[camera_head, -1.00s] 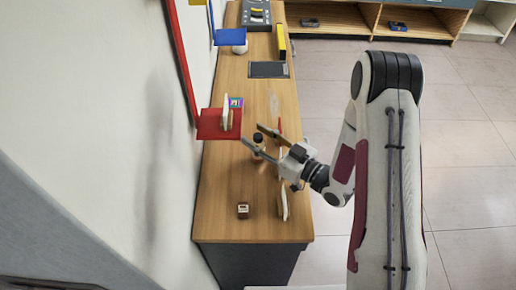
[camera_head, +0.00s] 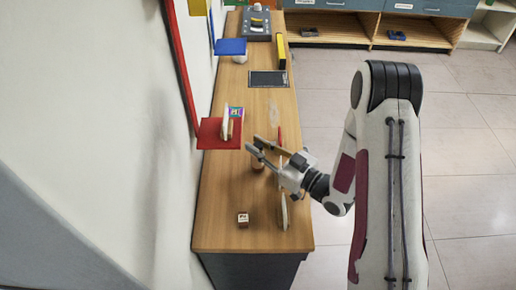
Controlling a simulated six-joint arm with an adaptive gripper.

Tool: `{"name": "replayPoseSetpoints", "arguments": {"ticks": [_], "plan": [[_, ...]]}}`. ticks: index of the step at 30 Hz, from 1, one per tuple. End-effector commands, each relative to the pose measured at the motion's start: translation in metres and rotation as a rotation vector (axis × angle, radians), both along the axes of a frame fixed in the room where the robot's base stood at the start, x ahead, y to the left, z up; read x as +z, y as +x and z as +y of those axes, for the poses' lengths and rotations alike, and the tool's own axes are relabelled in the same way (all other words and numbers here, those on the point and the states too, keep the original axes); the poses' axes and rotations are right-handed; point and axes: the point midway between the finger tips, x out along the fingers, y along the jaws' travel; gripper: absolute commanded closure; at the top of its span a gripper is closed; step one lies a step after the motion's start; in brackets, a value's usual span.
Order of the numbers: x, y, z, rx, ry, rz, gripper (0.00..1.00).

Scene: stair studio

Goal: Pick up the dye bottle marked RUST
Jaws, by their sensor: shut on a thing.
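A small bottle (camera_head: 257,164) with a brownish body stands on or just above the wooden bench top, left of my wrist. Its marking is too small to read, so I cannot tell whether it says RUST. My gripper (camera_head: 254,148) reaches in from the right and is shut on this bottle near its top. The fingers hide the dark cap. I cannot tell whether the bottle touches the bench.
A red shelf (camera_head: 209,137) on the left wall carries small items close to the gripper. A small box (camera_head: 243,220) sits nearer on the bench. A thin upright pale thing (camera_head: 284,211) stands by the right edge. A dark flat pad (camera_head: 268,79) lies farther back.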

Motion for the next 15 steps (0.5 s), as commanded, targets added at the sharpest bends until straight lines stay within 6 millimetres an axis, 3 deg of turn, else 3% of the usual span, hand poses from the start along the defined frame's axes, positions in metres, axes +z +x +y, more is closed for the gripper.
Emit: {"name": "replayPoseSetpoints", "arguments": {"ticks": [15], "plan": [[0.038, 0.0, 0.0, 0.0, 0.0, -0.004, 1.0]]}}
